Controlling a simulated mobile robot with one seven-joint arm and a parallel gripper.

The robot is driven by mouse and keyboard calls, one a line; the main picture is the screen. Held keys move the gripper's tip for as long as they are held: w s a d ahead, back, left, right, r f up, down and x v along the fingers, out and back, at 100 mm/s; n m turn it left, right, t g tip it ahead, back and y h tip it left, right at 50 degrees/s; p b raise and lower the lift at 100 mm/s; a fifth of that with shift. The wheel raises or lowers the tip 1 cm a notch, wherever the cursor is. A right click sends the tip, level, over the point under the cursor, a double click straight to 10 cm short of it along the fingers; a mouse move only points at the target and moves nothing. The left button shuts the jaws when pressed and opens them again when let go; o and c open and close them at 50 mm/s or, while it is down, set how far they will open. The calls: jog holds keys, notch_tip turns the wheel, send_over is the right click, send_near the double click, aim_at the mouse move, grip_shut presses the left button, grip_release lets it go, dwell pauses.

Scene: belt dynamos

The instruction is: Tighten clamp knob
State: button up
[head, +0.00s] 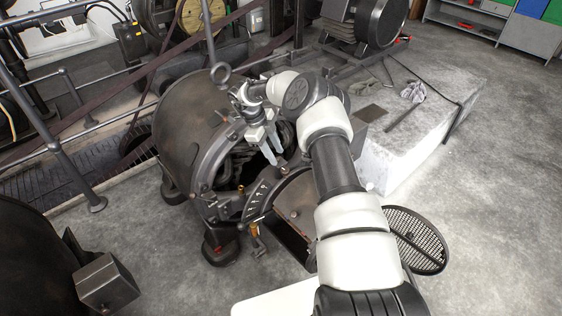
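A large dark dynamo (185,135) stands left of centre, with a curved plate marked with arrows (260,196) at its front. A small lever with an orange-brown part (255,231) hangs below the plate. A small knob-like part (241,189) sits on the rim above it. I cannot tell which of these is the clamp knob. My gripper (275,157) points down in front of the dynamo's open end, above the plate. Its two pale fingers are apart with nothing visible between them. Parts of the dynamo behind the fingers are hidden.
A lifting ring (220,73) stands on top of the dynamo. Railings and belts (150,75) run behind and left. A pale plinth (435,115) with gloves (413,91) lies right. A dark box (105,284) is at lower left. Floor is clear at far right.

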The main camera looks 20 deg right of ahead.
jog(key=p+v, duration=0.1)
jog(key=v, duration=0.6)
jog(key=shift+a+r, duration=0.15)
jog(key=shift+r, duration=0.15)
